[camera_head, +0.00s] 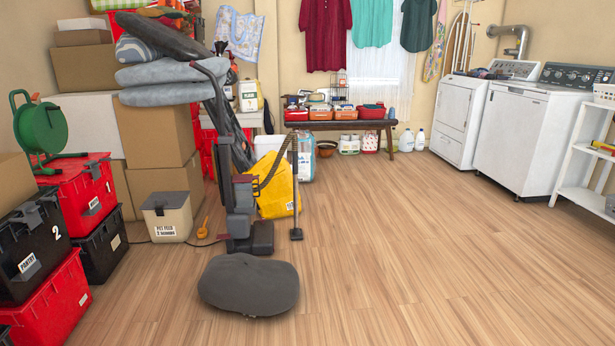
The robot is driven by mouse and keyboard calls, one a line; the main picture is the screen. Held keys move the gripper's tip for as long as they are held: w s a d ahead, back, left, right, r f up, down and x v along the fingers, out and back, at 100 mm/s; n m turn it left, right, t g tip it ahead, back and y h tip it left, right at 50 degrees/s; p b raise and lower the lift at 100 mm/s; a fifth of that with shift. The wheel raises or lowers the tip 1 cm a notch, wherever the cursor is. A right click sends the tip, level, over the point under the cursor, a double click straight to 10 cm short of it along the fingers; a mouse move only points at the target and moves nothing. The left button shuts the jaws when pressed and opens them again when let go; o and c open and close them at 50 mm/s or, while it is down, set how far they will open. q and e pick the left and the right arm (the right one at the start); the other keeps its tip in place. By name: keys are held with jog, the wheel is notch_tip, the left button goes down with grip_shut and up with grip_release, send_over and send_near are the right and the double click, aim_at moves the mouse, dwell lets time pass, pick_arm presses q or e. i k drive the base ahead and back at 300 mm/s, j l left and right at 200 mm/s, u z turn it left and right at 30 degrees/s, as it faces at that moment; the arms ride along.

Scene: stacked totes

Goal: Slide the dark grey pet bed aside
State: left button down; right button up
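The dark grey pet bed (249,284) is a rounded cushion lying flat on the wood floor, a little left of the picture's centre near the front. It lies just in front of the base of a grey upright vacuum cleaner (243,190); I cannot tell whether the two touch. Neither of my grippers shows in the head view, and nothing is seen touching the pet bed.
Free floor (430,270) spreads to the right of the pet bed. Red and black totes (80,190) are stacked at the left, near a beige lidded bin (167,215). A yellow bag (277,190) stands behind the vacuum. White washing machines (530,130) and a white shelf (580,160) line the right.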

aim_at(245, 283)
jog(key=i+l+z, duration=0.35)
jog(key=i, duration=0.35)
jog(key=i+z, duration=0.3)
jog(key=i, duration=0.45)
jog(key=i+j+z, duration=0.2)
jog(key=i+z, duration=0.15)
jog(key=i, duration=0.35)
jog(key=i+u, duration=0.45)
jog(key=i+l+u, duration=0.1)
jog(key=i+u, duration=0.35)
jog(key=i, duration=0.15)
jog(key=i+l+u, duration=0.45)
jog(key=i+j+u, duration=0.15)
jog(key=u, duration=0.3)
jog(key=i+u, duration=0.65)
jog(key=u, duration=0.25)
jog(key=i+l+u, duration=0.15)
jog(key=u, duration=0.25)
jog(key=i+l, duration=0.05)
jog(key=i, duration=0.05)
